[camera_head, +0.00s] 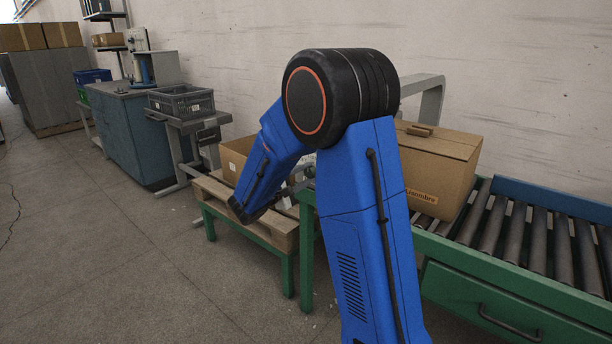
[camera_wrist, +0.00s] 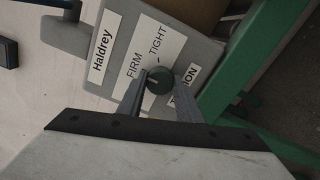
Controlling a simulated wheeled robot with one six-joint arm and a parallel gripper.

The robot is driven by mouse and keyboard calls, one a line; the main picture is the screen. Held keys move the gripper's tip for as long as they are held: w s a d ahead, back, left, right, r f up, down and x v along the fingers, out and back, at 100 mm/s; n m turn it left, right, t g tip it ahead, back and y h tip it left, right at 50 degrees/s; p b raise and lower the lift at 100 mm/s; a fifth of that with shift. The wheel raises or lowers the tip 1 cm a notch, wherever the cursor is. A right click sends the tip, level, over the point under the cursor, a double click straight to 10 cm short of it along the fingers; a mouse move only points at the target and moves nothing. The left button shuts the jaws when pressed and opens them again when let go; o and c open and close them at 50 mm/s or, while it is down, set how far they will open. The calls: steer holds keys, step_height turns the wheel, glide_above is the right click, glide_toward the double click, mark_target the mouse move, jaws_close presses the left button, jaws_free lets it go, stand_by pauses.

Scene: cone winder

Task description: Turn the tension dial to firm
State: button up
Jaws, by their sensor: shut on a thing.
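A label ending in "ION" (camera_wrist: 186,92) is partly covered by the right finger. A pale mark shows on the knob's face, but I cannot tell surely where it points. In the head view my arm hides the dial.
A white "Haldrey" label (camera_wrist: 104,48) is on the panel, and a green frame bar (camera_wrist: 240,70) runs beside it. A wooden pallet (camera_head: 240,207) is behind my arm.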

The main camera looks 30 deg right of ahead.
steer(key=o, duration=1)
steer(key=shift+o, duration=0.2)
steer(key=shift+a, duration=0.15)
steer(key=v, duration=1.7)
steer(key=shift+s+a, duration=0.1)
steer(key=s+d+f+m+g+y, duration=0.1)
steer(key=s+d+m+g+y, duration=0.2)
steer(key=s, duration=0.8)
steer(key=s+d+f+m+g+y, duration=0.1)
steer(key=s+d+g+y, duration=0.3)
steer(key=s, duration=0.6)
steer(key=s+a+f+m+t+y, duration=0.1)
steer(key=s+a+m+t+y, duration=0.2)
steer(key=s+a+y, duration=0.6)
steer(key=s+t+y, duration=0.1)
steer(key=s+t, duration=0.1)
steer(key=s, duration=0.1)
steer(key=shift+s+t, duration=0.25)
steer(key=shift+t, duration=0.05)
